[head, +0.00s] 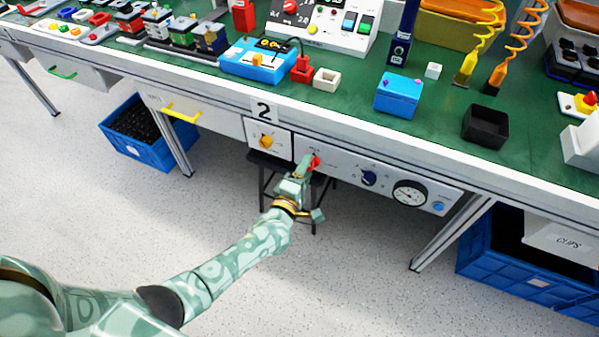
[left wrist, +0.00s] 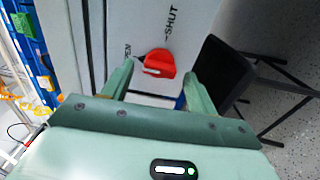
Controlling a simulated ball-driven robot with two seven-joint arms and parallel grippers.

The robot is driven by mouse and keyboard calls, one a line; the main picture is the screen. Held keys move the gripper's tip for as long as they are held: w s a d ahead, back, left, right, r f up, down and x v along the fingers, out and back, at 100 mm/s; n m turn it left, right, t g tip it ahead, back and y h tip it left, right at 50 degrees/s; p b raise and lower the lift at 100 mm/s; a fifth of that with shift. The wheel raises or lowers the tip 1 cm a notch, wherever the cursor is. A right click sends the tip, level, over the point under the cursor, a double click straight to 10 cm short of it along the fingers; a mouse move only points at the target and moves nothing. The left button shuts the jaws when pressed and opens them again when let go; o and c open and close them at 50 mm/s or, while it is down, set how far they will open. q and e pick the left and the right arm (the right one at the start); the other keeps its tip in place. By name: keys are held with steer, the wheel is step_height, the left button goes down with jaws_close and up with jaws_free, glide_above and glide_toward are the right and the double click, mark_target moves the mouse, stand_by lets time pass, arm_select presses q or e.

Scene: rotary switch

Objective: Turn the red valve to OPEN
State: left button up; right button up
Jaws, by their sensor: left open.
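The red valve (head: 315,161) is on the white panel under the workbench's front edge, partly hidden by my left gripper (head: 307,168). In the left wrist view the red valve (left wrist: 158,63) shows between the two fingers of my left gripper (left wrist: 161,72), with a gap on each side. The gripper is open and I cannot see it touching the valve. The SHUT label (left wrist: 171,22) is above the valve in that view, and part of the OPEN label (left wrist: 128,52) shows to its left. My right gripper is not in view.
A yellow knob (head: 267,141) is on the panel to the left. A dark stool (head: 270,163) stands under the bench. The floor in front is clear.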

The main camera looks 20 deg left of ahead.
arm_select(q)
steer(key=s+p, duration=0.4)
steer(key=s, duration=1.2)
steer(key=shift+a+p, duration=0.3)
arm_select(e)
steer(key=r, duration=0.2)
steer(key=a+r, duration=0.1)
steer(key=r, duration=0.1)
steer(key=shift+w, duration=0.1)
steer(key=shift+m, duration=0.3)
